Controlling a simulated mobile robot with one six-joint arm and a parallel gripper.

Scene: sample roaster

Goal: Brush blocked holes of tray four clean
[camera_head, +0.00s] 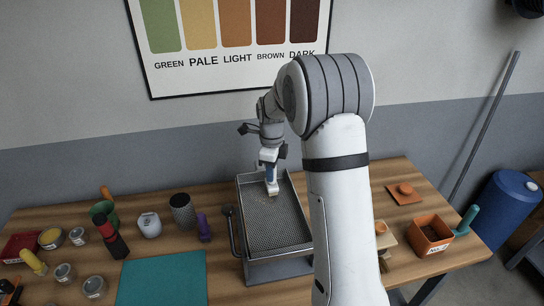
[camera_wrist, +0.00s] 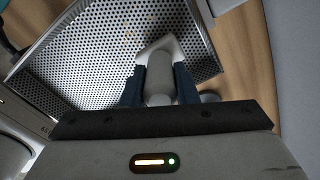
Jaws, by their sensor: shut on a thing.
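A perforated metal tray (camera_head: 266,228) with raised walls sits on the bench in the middle of the head view. It also fills the upper left of the wrist view (camera_wrist: 85,75). My gripper (camera_head: 269,172) is over the far end of the tray, pointing down. It is shut on a brush (camera_wrist: 160,75) with a pale head and grey handle, between its blue fingers. In the head view the brush's pale end (camera_head: 272,188) is at or just above the perforated floor; contact cannot be told. A few small tan specks (camera_wrist: 128,36) show on the holes.
A teal mat (camera_head: 162,278), a purple item (camera_head: 203,227), a dark speckled cup (camera_head: 182,211) and several small jars stand left of the tray. An orange bin (camera_head: 431,236) and an orange square piece (camera_head: 404,193) are at the right. A wall stands close behind the bench.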

